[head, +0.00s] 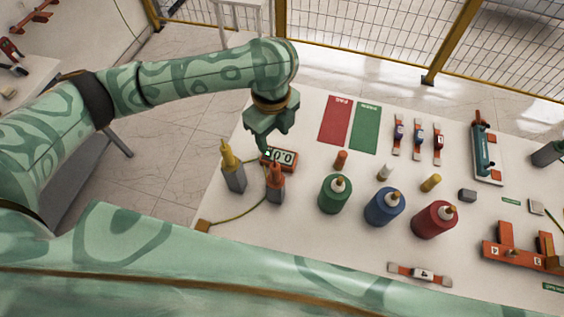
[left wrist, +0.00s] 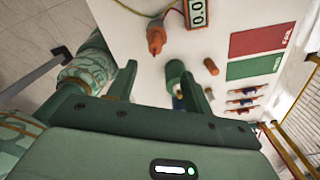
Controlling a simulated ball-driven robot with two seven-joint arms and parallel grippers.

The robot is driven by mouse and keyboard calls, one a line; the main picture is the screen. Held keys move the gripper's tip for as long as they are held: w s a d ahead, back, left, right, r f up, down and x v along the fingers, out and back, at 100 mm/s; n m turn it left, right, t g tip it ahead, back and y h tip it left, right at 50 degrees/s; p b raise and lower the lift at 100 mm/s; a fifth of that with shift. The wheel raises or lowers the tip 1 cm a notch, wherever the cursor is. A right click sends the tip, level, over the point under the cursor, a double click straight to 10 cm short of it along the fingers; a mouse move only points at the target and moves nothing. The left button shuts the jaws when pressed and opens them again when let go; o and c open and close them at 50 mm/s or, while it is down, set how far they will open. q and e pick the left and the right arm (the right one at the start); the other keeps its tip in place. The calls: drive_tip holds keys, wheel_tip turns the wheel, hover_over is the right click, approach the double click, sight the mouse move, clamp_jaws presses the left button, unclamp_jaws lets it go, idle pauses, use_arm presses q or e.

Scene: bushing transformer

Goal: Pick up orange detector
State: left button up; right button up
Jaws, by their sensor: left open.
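The orange detector (head: 274,174) stands upright in a grey holder near the left end of the white table, beside a small orange meter (head: 281,157) reading 0.0. In the left wrist view the orange detector (left wrist: 155,38) shows beyond my fingertips, towards the top. My left gripper (head: 268,142) is open and empty, above and behind the detector in the head view, close to the meter. In the left wrist view the two fingers of my left gripper (left wrist: 161,72) are spread apart, with nothing between them. My right gripper is in neither view.
A yellow detector (head: 228,158) stands in a grey holder left of the orange one, with a cable along the table. Green (head: 335,196), blue (head: 384,208) and red (head: 434,221) bottles stand to the right. Red (head: 336,120) and green (head: 366,127) mats lie behind.

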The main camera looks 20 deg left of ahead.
sight(274, 165)
use_arm(q)
drive_tip(key=f, duration=0.2)
drive_tip(key=shift+s+a+f+b, duration=0.1)
drive_tip(key=shift+s+f+b, duration=0.2)
drive_tip(key=shift+s, duration=0.05)
drive_tip(key=f, duration=0.2)
drive_tip(key=f+b, duration=0.1)
drive_tip(key=f, duration=0.4)
drive_tip(key=shift+s+f+b, duration=0.35)
drive_tip(key=shift+w+f, duration=0.25)
drive_tip(key=shift+f, duration=0.7)
drive_tip(key=shift+s+d+f+b, duration=0.15)
drive_tip(key=shift+f+b, duration=0.1)
drive_tip(key=shift+f, duration=0.35)
drive_tip(key=shift+s+d+f+b, duration=0.1)
drive_tip(key=shift+s+f+b, duration=0.1)
drive_tip(key=shift+f, duration=0.4)
drive_tip(key=shift+w+f, duration=0.3)
drive_tip(key=shift+f, duration=0.25)
drive_tip(key=shift+s+r, duration=0.1)
drive_tip(key=c, duration=1.1)
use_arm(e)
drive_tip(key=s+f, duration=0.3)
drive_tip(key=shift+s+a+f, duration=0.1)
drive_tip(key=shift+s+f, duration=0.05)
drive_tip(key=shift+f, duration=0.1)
